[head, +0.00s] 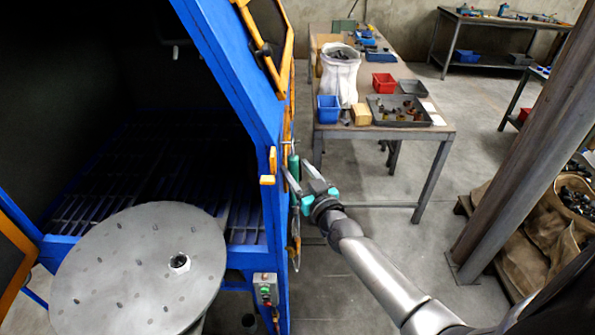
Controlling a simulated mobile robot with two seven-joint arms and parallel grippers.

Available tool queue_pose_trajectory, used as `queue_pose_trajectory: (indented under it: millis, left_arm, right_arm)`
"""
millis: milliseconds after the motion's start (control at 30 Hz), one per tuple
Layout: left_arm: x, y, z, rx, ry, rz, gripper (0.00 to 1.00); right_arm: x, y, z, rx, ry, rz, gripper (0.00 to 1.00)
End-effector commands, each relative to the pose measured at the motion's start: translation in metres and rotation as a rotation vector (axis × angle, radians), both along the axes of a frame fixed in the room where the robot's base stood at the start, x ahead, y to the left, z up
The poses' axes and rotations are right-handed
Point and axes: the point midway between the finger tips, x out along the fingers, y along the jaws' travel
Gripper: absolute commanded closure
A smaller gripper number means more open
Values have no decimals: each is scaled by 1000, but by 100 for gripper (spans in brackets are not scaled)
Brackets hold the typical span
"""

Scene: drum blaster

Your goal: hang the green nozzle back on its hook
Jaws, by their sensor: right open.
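The green nozzle (293,166) is upright beside the right side of the blue blaster cabinet (271,120). My right gripper (299,174) is open, with its fingers reaching up to the nozzle from the lower right. The nozzle's lower part appears to lie between the fingertips, but I cannot tell whether they touch it. The hook is too small to make out clearly; thin metal shows just above the nozzle, and I cannot tell whether the nozzle hangs from it. My left gripper is not in view.
A round metal turntable (130,275) stands in front of the open cabinet. A control box (266,289) is on the cabinet's lower front. A workbench (440,130) with bins and a white sack (340,78) stands behind. A steel column (520,150) rises at right. Floor between is clear.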

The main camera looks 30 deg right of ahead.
Motion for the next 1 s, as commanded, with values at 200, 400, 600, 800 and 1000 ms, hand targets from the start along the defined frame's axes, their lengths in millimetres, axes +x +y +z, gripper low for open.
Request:
queue_pose_trajectory:
  millis: [200, 400, 600, 800, 1000]
  left_arm:
    - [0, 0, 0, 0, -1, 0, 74]
    - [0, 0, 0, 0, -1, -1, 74]
    - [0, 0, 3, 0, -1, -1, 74]
    - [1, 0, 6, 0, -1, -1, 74]
    - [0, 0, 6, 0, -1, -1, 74]
  right_arm:
    - [1, 7, -1, 4, 4, 14, 31]
    - [-2, 8, -3, 5, 8, 15, 31]
    - [-20, 10, -3, 6, 11, 15, 31]
    - [-53, 9, -2, 5, 8, 10, 31]
    - [-86, 9, -2, 2, 5, 5, 31]
